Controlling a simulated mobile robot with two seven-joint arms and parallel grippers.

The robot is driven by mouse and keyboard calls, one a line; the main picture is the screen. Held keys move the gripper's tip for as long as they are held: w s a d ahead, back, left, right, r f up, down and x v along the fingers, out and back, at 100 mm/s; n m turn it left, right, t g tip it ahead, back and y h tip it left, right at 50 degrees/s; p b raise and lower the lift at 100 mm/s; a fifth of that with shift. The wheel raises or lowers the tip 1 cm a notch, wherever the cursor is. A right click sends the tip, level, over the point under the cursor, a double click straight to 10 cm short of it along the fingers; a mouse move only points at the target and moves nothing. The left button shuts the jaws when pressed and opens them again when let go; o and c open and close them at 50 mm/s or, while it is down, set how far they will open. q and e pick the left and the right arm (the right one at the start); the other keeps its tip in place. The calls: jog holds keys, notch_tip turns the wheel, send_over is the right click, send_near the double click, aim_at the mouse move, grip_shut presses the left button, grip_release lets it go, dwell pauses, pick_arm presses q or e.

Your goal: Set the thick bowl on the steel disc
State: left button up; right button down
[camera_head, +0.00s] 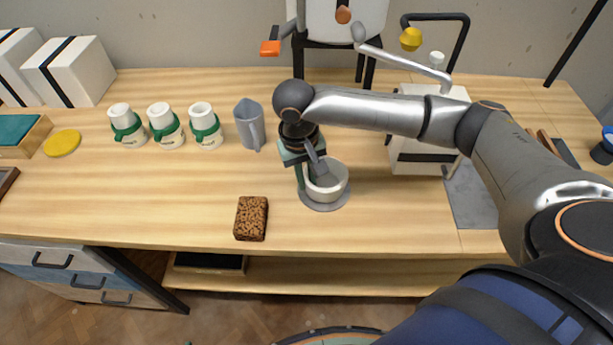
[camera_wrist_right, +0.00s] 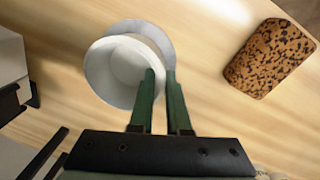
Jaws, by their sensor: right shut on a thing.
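The thick bowl (camera_head: 327,183) is white with a heavy wall and is upright over the steel disc (camera_head: 325,205), a flat grey round plate on the wooden table. My right gripper (camera_head: 308,174) is shut on the bowl's wall. In the right wrist view, one green finger of the gripper (camera_wrist_right: 160,92) is inside the bowl (camera_wrist_right: 112,80) and the other is outside. The disc (camera_wrist_right: 160,37) shows past the bowl's rim there. I cannot tell whether the bowl touches the disc. My left gripper is not in view.
A brown speckled sponge-like block (camera_head: 251,218) lies left of the disc, near the front edge. A grey pitcher (camera_head: 249,124) and white mugs with green bands (camera_head: 165,125) stand behind to the left. A white box-shaped machine (camera_head: 418,150) stands right. The table's left front is clear.

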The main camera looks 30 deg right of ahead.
jog(key=c, duration=1.3)
grip_release()
jog(key=shift+f, duration=0.15)
jog(key=o, duration=0.4)
jog(key=r, duration=0.4)
jog(key=a+r+p, duration=0.1)
jog(key=r, duration=0.7)
jog(key=shift+a+r, duration=0.15)
